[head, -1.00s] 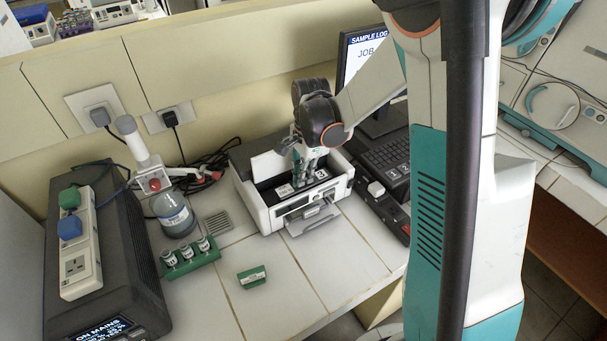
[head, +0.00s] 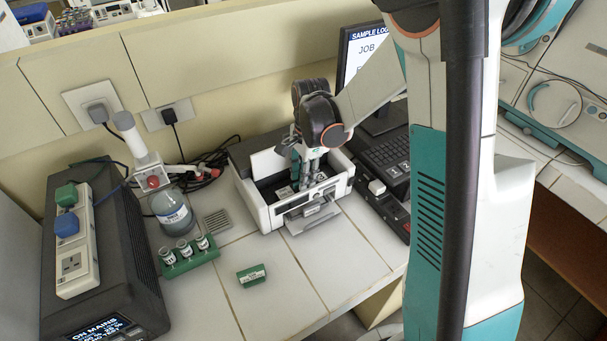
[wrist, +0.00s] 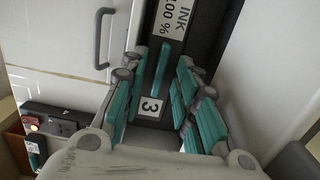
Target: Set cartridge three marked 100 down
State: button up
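Cartridge three (wrist: 150,107) is a dark block with a white "3" label and an "INK 100 %" label, seen in the wrist view. In the head view my gripper (head: 311,184) reaches down into the printer.
A small green cartridge-like block (head: 252,275) lies on the tiled bench, left of the printer. A green rack (head: 190,262) with vials, a bottle (head: 174,215) and a dark power unit (head: 120,260) stand further left. A keyboard (head: 385,160) is at right.

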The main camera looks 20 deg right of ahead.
jog(key=shift+r+p, duration=0.5)
jog(key=shift+r, duration=0.05)
notch_tip(320, 180, up, 12)
jog(key=f+p, duration=0.1)
jog(key=p, duration=0.2)
jog(key=s+r+n+t, duration=0.3)
jog(key=s+r+n, duration=0.2)
jog(key=s+n, duration=0.3)
jog(key=s+r+n+t, duration=0.4)
jog(key=s+n, duration=0.3)
jog(key=s, duration=0.4)
jog(key=shift+s+r+n+h, duration=0.2)
jog(key=shift+r+n+h, duration=0.2)
jog(key=shift+r, duration=0.35)
